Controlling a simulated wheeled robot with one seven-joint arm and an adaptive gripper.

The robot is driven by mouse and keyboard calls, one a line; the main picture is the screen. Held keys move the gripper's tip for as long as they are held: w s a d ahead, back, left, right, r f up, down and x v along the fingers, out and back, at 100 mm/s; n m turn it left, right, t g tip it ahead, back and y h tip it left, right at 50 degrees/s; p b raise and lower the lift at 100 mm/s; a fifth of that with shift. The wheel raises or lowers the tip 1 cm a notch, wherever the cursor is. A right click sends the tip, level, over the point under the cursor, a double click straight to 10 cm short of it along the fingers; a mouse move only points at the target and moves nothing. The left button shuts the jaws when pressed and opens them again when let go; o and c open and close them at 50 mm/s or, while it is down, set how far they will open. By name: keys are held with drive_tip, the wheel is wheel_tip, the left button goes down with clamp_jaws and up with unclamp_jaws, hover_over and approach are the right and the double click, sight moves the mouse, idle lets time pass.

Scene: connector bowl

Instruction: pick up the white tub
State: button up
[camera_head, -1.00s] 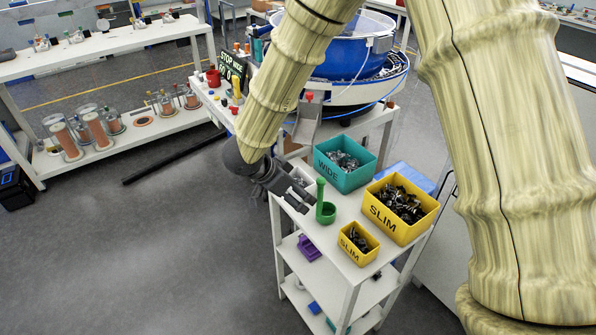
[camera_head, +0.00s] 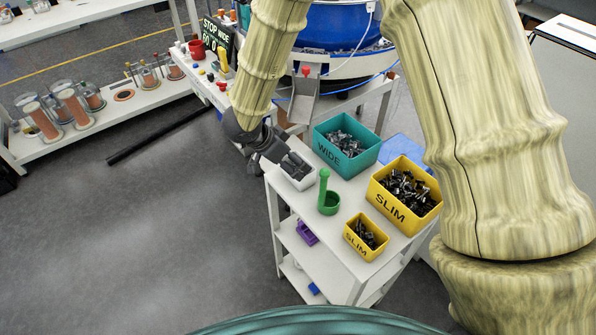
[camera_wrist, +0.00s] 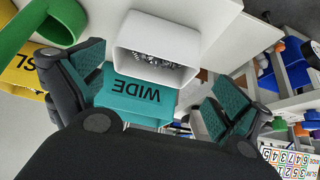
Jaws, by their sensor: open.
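The white tub (camera_head: 297,178) stands on the top shelf of the white cart, near its left corner, with small dark parts inside. In the wrist view the white tub (camera_wrist: 157,45) shows at the top centre, its opening facing me with metal parts in it. My gripper (camera_head: 283,160) is at the tub's upper left in the head view and partly covers it. In the wrist view my gripper (camera_wrist: 160,97) is open, one finger to each side, with the tub beyond and between the fingertips. Nothing is held. Whether a finger touches the tub cannot be told.
A teal bin marked WIDE (camera_head: 346,146) stands right behind the tub. A green holder with an upright post (camera_head: 328,201) is just in front. Yellow SLIM bins, one large (camera_head: 404,196) and one small (camera_head: 366,237), stand to the right. A metal chute (camera_head: 304,98) is behind.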

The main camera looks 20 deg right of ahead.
drive_tip(key=shift+p+x, duration=0.5)
drive_tip(key=shift+x, duration=1.8)
drive_tip(key=shift+s+d+r, duration=0.15)
drive_tip(key=shift+s+r, duration=0.05)
drive_tip(key=shift+s, duration=0.15)
drive_tip(key=c, duration=0.8)
